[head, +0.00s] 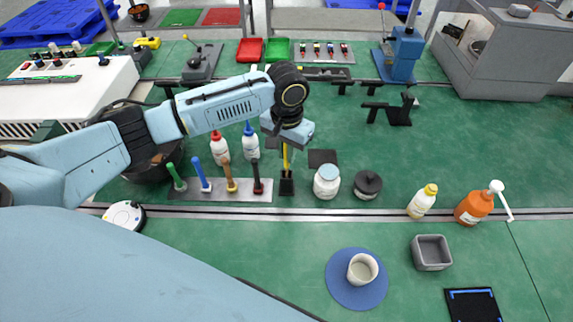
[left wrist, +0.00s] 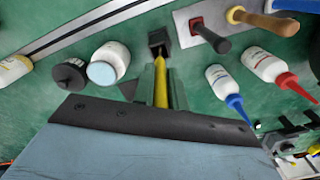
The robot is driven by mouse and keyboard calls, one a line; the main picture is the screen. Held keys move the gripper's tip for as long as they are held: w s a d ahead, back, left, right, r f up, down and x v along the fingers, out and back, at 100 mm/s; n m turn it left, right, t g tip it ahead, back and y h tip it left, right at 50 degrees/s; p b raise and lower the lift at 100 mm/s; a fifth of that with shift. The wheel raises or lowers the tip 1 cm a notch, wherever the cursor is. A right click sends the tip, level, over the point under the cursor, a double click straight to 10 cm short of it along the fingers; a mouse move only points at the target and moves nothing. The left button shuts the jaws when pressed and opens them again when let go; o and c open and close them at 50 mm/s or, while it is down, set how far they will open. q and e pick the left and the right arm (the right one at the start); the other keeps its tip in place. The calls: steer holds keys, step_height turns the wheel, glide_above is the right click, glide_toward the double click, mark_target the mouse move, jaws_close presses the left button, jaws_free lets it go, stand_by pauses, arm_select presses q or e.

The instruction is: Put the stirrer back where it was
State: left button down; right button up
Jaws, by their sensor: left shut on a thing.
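The stirrer is a thin yellow stick (head: 285,158), upright between my left gripper (head: 286,146) and a small black square holder (head: 287,187). In the left wrist view the yellow stirrer (left wrist: 161,85) runs between the two fingers of my left gripper (left wrist: 162,75), which is shut on it. Its lower end meets the black holder (left wrist: 159,40), at or in its opening; how deep it sits I cannot tell. The upper end is hidden by the gripper. A white mug (head: 362,268) stands on a round blue mat (head: 340,292), with no stirrer seen in it. My right gripper is out of view.
Left of the holder, a grey rack (head: 215,196) holds several coloured-handled tools. Two white bottles (head: 219,148) (head: 250,143) stand behind it. A white jar (head: 327,182) and a black-lidded jar (head: 367,185) stand to the right. A grey bin (head: 431,252) stands at front right.

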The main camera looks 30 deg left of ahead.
mark_target(287, 167)
arm_select(q)
steer(key=shift+f, duration=2.15)
steer(key=shift+f, duration=0.15)
steer(key=c, duration=1.4)
jaws_free()
steer(key=shift+c, duration=0.2)
step_height(287, 167, up, 12)
steer(key=shift+r+p, duration=0.2)
steer(key=shift+p, duration=0.15)
